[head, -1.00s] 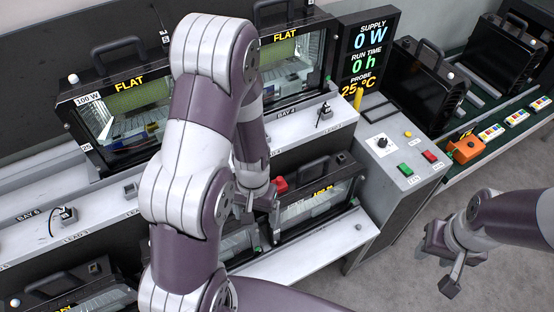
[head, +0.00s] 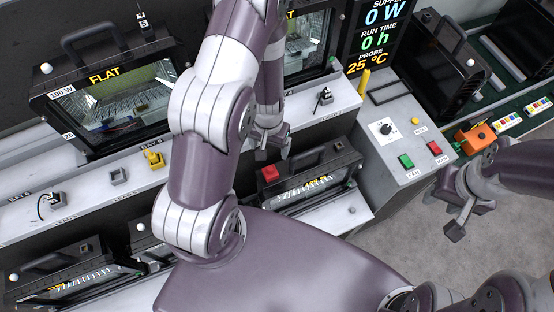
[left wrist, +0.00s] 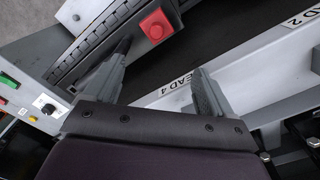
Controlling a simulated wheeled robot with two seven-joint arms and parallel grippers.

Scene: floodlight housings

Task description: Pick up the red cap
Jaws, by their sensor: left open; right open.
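The red cap (head: 270,173) sits at the upper left corner of a black lower floodlight housing (head: 322,168). In the left wrist view the red cap (left wrist: 156,25) is a square block with a round raised top, on a grey base. My left gripper (head: 271,149) is open and empty, just above the cap in the head view. In the left wrist view its fingers (left wrist: 164,68) are spread, and the cap lies beyond the fingertips, not between them. My right gripper (head: 446,214) is open and empty at the right, over the floor.
A grey ledge labelled with leads and bays (head: 92,203) runs past the housing, with a yellow connector (head: 154,160) on it. A control console (head: 405,135) with green and red buttons stands right of the housing. An orange box (head: 475,138) is farther right.

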